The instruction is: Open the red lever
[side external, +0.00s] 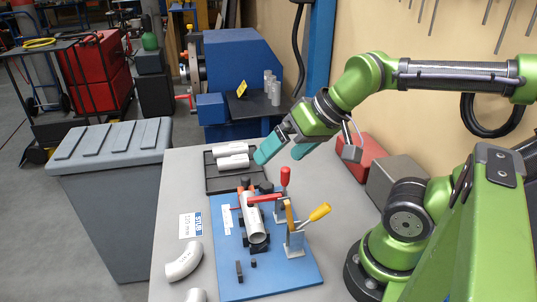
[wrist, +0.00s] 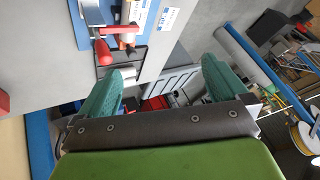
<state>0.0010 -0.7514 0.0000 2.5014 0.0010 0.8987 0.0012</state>
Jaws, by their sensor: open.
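The red lever (side external: 285,177) belongs to a clamp on the blue fixture plate (side external: 301,277). Its handle stands upright, and a red bar reaches left from its base over the grey pipe (side external: 252,222); I cannot tell whether the bar presses on it. In the wrist view the red handle (wrist: 103,52) shows at upper left, outside the left finger. A second clamp with a yellow handle (side external: 319,212) leans to the right, nearer the camera. My gripper (side external: 283,152) has teal fingers spread apart and empty, above and behind the red handle. It also shows in the wrist view (wrist: 163,88).
A dark tray (side external: 222,185) with white tubes lies behind the plate. A curved pipe elbow (side external: 184,262) and a label card (side external: 190,226) lie left of it. A red box (side external: 362,152) and a grey box (side external: 398,180) stand at the right. Open air surrounds my gripper.

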